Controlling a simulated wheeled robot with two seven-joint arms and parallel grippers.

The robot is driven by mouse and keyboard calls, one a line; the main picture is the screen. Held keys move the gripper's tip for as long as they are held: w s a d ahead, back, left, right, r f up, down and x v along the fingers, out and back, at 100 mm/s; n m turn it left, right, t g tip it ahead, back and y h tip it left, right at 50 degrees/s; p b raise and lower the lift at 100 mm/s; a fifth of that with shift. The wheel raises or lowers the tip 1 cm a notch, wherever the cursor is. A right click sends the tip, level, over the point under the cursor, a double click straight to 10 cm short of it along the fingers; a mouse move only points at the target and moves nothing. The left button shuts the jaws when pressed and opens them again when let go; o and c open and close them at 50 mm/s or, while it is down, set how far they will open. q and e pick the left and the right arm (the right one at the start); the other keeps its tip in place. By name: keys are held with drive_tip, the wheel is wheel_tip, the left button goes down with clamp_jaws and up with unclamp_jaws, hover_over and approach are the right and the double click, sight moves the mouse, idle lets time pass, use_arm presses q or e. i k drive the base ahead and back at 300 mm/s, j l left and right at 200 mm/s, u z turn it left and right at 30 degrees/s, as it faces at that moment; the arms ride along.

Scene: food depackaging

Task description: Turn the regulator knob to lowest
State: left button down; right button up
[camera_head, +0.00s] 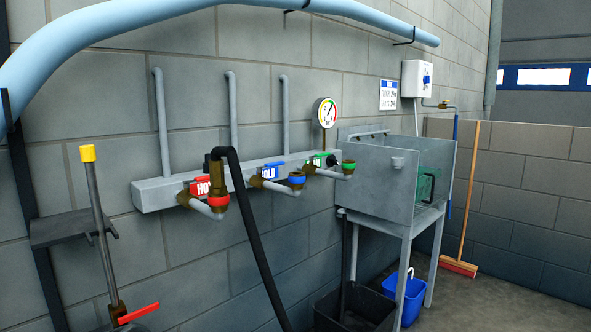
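A round pressure gauge (326,112) stands on a stem above the right end of the grey pipe manifold (152,194). A small dark knob (332,160) shows on the manifold below the gauge, beside a green-marked outlet (348,165). I cannot tell which knob is the regulator, and the knob settings are too small to read. Neither of my grippers is in view.
A red outlet (217,201) with a black hose (252,227) and a blue outlet (297,179) project from the manifold. The metal sink (378,192) stands right of it. A dark bin (352,308), blue bucket (407,290) and broom (467,200) are on the floor.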

sight(331, 161)
drive_tip(key=i+l, duration=0.4)
drive_tip(key=l, duration=0.15)
drive_tip(key=i+l, duration=0.4)
drive_tip(key=l, duration=0.15)
drive_tip(key=i+l, duration=0.4)
drive_tip(key=l, duration=0.15)
